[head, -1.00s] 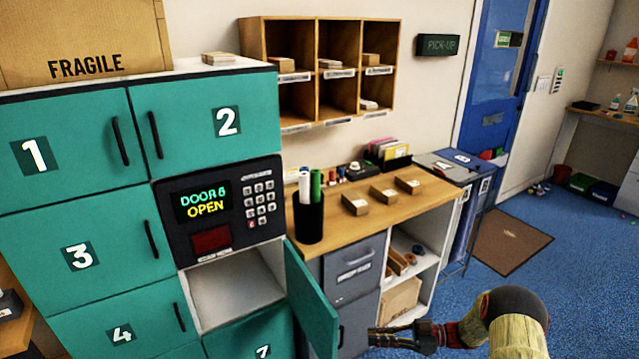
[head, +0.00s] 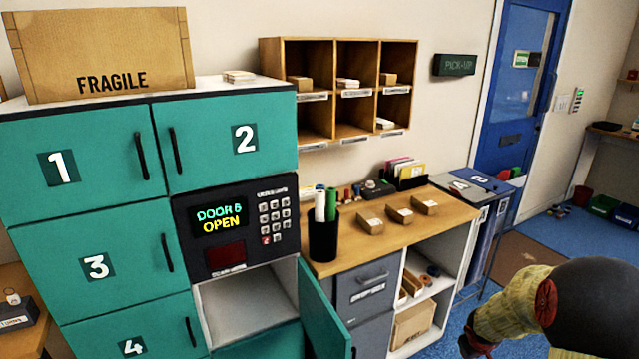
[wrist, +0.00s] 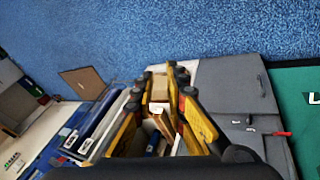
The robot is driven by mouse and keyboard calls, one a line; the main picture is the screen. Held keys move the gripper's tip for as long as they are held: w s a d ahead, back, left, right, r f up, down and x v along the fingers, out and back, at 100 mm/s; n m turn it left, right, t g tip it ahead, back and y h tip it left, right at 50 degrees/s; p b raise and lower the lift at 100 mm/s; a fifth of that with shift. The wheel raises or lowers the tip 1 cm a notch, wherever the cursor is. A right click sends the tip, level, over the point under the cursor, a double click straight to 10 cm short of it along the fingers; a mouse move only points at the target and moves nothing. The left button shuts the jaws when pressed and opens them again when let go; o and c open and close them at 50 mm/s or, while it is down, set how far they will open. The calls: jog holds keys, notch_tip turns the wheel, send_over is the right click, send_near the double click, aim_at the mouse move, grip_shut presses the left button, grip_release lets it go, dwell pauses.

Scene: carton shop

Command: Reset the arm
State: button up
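My arm (head: 520,305) shows at the lower right of the head view, in front of the blue floor and the workbench's right side. Its sleeve is cream, with a dark rounded joint. Behind the fingers shows the bench's open shelf, at a distance.
Green lockers (head: 85,245) stand at the left, the compartment under the keypad (head: 238,225) open and empty. Its open door (head: 322,315) juts out towards the bench. The bench (head: 330,262) carries small cartons and a pen cup (head: 323,240).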

jog(key=s+a+r+m+y, duration=0.1)
jog(key=s+a+r, duration=1.1)
jog(key=s+r, duration=0.1)
jog(key=s+a+r+m+t+y, duration=0.1)
jog(key=s+a+r+y, duration=0.1)
jog(key=s+a+r, duration=1)
jog(key=s+r, duration=0.2)
jog(key=s, duration=0.2)
jog(key=shift+a+r, duration=0.15)
jog(key=shift+a, duration=0.1)
